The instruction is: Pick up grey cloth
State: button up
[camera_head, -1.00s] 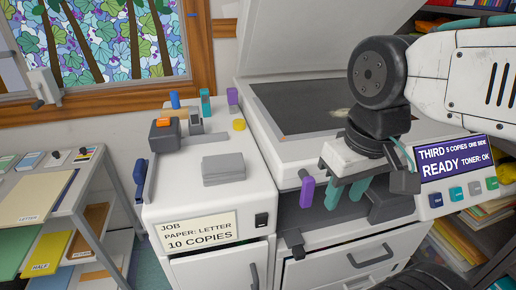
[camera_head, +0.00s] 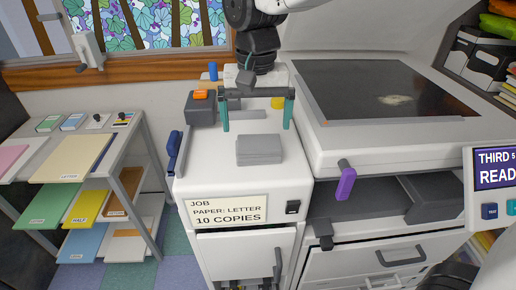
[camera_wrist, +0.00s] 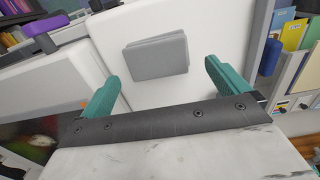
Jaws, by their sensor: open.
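The grey cloth (camera_head: 259,150) lies as a flat folded rectangle on the white top of the cabinet (camera_head: 216,177), left of the copier. My gripper (camera_head: 257,112) is open and empty, with its teal fingers pointing down. In the head view it appears above and behind the cloth, and its fingers do not touch it. In the wrist view the cloth (camera_wrist: 157,57) lies ahead, between and beyond the two teal fingers (camera_wrist: 158,88). Nothing covers the cloth.
A dark box with an orange top (camera_head: 201,107), a blue item (camera_head: 213,71) and a yellow item (camera_head: 277,102) stand behind the cloth. The copier (camera_head: 330,142) with its lid raised stands at right. A paper shelf (camera_head: 131,180) stands at left.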

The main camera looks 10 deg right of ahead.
aim_at(258, 143)
jog(key=f, duration=0.7)
jog(key=shift+d+f, duration=0.2)
jog(key=shift+c, duration=0.3)
jog(key=c, duration=0.6)
